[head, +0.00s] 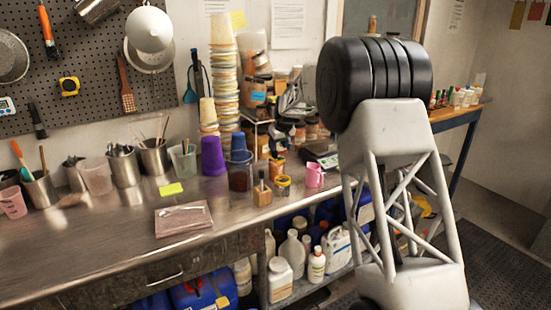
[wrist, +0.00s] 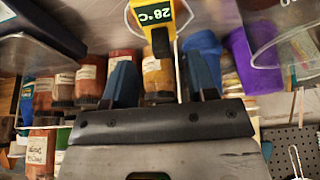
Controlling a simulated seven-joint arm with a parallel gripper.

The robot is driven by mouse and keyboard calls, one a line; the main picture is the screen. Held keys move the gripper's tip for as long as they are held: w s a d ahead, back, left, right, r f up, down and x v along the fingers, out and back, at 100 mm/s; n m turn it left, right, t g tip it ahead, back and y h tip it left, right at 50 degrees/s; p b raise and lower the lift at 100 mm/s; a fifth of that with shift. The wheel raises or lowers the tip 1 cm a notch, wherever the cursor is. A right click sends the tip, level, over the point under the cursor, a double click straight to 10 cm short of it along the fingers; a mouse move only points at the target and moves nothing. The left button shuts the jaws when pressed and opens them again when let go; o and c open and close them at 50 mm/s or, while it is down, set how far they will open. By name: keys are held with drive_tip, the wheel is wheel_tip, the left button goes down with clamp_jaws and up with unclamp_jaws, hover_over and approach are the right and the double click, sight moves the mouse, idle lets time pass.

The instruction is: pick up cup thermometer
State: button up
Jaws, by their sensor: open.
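A yellow thermometer (wrist: 152,17) with a dark display reading 28°C is at the top middle of the wrist view. A short dark part (wrist: 160,42) hangs below its yellow body in the picture. My gripper (wrist: 161,68) is open, its two blue-grey fingers apart with the thermometer lined up roughly between and beyond their tips. I cannot tell whether either finger touches it. A small yellow-topped item (head: 284,182) on the bench in the head view may be the thermometer, but it is too small to be sure. My gripper does not show in the head view.
Labelled jars (wrist: 88,75) stand close around my fingers.

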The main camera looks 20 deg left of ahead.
sight(276, 151)
drive_tip(key=shift+f, duration=0.15)
drive_tip(key=shift+x, duration=2.45)
drive_tip(key=shift+a, duration=0.15)
drive_tip(key=c, duration=0.6)
